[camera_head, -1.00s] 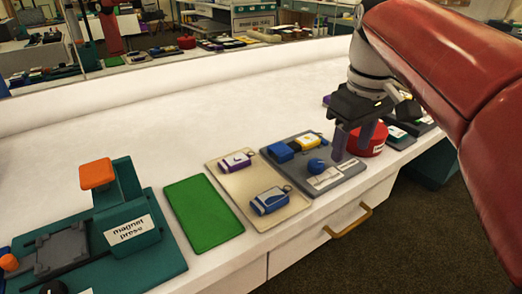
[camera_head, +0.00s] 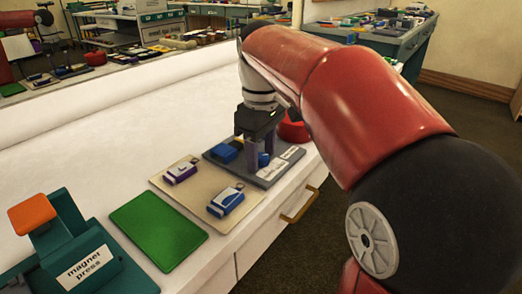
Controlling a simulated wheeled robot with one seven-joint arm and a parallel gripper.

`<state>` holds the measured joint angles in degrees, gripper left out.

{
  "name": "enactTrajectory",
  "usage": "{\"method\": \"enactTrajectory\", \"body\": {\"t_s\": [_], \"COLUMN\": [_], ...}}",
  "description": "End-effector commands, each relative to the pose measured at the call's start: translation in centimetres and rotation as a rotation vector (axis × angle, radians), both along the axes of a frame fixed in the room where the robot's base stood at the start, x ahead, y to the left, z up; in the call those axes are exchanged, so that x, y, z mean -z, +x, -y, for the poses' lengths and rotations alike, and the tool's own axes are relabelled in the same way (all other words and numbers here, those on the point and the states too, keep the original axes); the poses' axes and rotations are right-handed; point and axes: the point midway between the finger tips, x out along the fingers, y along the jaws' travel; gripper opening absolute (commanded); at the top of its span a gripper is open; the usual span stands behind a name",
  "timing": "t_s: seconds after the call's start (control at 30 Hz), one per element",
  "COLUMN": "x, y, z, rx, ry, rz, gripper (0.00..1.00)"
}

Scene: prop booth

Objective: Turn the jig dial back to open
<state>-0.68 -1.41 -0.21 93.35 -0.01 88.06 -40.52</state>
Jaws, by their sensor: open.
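The jig is a grey plate (camera_head: 217,158) with white labels along its front edge, on the white bench. A blue block (camera_head: 226,152) sits at its left. My gripper (camera_head: 260,161) is over the jig, pointing down and open, its dark purple fingers low near the plate. The small blue jig dial (camera_head: 263,159) shows between the fingers, mostly hidden by them. I cannot tell whether the fingers touch it or which way it points. The yellow part of the jig is hidden behind my gripper.
Left of the jig, a beige tray (camera_head: 192,190) holds a purple-and-white piece (camera_head: 181,172) and a blue-and-white piece (camera_head: 227,200). A green mat (camera_head: 158,230) and a teal magnet press (camera_head: 95,262) stand nearer. A red round thing (camera_head: 293,129) is just behind my gripper.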

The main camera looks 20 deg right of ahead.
Motion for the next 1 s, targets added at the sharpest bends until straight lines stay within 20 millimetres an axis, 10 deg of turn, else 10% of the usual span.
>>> {"method": "enactTrajectory", "body": {"t_s": [0.2,0.53,1.0], "x": [-0.01,-0.02,-0.11], "y": [0.0,-0.01,0.0], "z": [0.0,0.01,0.0], "rx": [0.0,0.0,0.119], "ry": [0.0,0.0,0.0], "rz": [0.0,0.0,0.0], "gripper": [0.49,0.06,0.06]}}
